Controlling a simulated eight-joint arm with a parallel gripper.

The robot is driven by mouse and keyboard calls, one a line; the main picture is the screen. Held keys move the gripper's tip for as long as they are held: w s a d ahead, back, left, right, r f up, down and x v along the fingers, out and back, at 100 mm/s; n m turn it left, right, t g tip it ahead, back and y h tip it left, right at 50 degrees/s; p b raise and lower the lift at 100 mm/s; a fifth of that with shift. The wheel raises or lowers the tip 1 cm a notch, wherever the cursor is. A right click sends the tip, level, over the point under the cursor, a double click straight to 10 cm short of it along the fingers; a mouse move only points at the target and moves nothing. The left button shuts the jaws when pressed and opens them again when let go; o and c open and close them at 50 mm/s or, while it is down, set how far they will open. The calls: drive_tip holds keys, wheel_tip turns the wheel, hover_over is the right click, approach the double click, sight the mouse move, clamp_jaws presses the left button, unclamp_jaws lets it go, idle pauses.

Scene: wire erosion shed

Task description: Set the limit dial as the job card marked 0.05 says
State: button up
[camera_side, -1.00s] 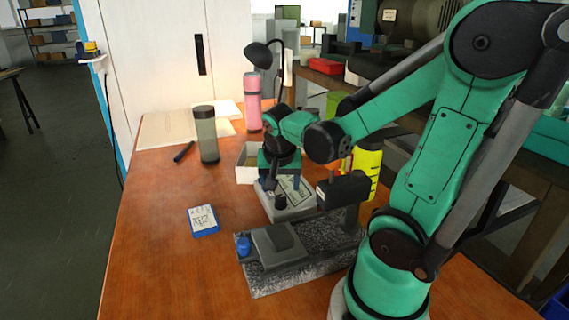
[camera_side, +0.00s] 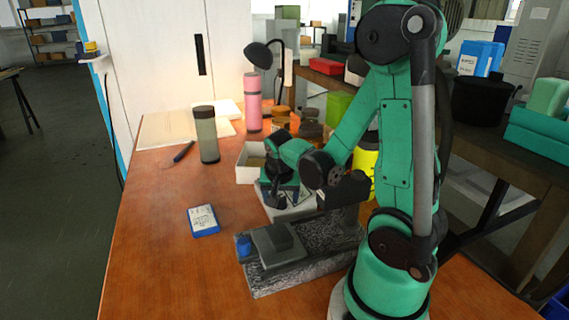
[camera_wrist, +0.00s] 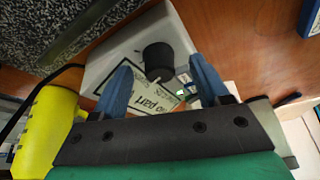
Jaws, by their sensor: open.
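The limit dial is a black round knob (camera_wrist: 158,58) with a pale pointer, on a pale box (camera_wrist: 108,62). In the side view the box (camera_side: 270,211) sits on the wooden bench, mostly hidden by my gripper. My gripper (camera_wrist: 160,62) is open, its two blue fingers either side of the knob in the picture; I cannot tell whether they touch it.
A grey fixture (camera_side: 280,245) on a speckled slab stands in front of the box. A yellow bottle (camera_wrist: 45,130) is close to my gripper. An open white carton (camera_side: 250,162), a grey-green flask (camera_side: 206,135) and a pink flask (camera_side: 252,100) stand behind. The bench's left front is clear.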

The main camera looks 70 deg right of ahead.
clamp_jaws()
drive_tip(key=shift+s+n+t+y, duration=0.1)
drive_tip(key=shift+n+t+y, duration=0.25)
drive_tip(key=shift+n, duration=0.8)
drive_tip(key=shift+n+t+y, duration=0.15)
drive_tip(key=shift+n+t, duration=0.3)
drive_tip(key=shift+n, duration=0.7)
unclamp_jaws()
drive_tip(key=shift+r, duration=0.15)
drive_tip(key=shift+v, duration=2.65)
